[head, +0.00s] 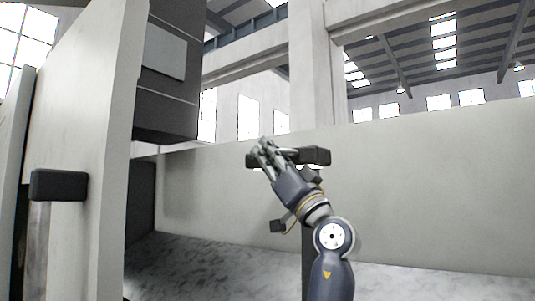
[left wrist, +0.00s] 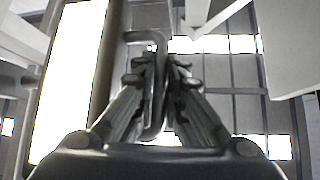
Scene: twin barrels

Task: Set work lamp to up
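The work lamp (head: 318,156) is a dark, flat bar-like head, seen nearly edge-on in the head view, on a dark post (head: 308,255). Its bright lit face (left wrist: 68,85) fills the left of the left wrist view. A grey bent handle (left wrist: 158,100) stands out beside that face. My left gripper (head: 264,152) is at the lamp's left part in the head view, its arm hiding some of the lamp and post. In the wrist view its fingers (left wrist: 160,75) are closed in on both sides of the handle. My right gripper is not in view.
A pale upright panel with a dark block handle (head: 58,185) stands at the left. A dark cabinet (head: 165,85) hangs beside it. A low pale wall (head: 430,200) runs behind the lamp. A small dark block (head: 278,226) is below the gripper. The right side looks free.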

